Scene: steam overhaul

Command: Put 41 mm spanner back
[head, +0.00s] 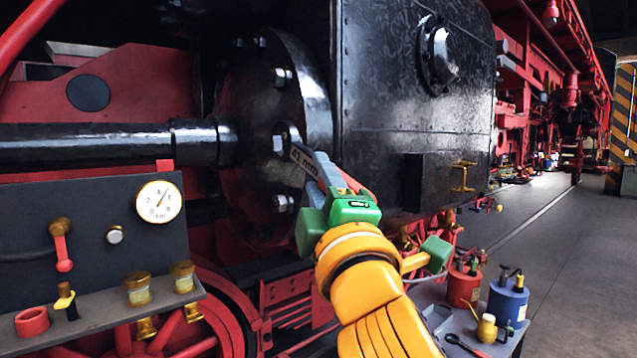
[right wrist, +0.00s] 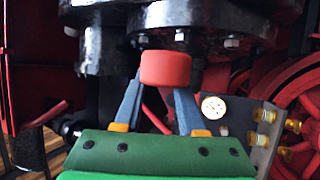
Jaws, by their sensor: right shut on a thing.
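The 41 mm spanner (head: 303,158), a steel bar marked "41 mm", is in the head view at the black cylinder flange (head: 262,110). Its jaw end is at a nut on the flange; I cannot tell whether it sits around the nut or just in front of it. My right gripper (head: 325,178) is shut on the spanner's near end. In the right wrist view, a red end (right wrist: 165,69) shows between my two blue-grey fingers, and the flange with its bolts is beyond. My left gripper is not in view.
A dark panel with a pressure gauge (head: 158,201) and a shelf (head: 100,318) with small jars stands at the left. The floor at right is clear.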

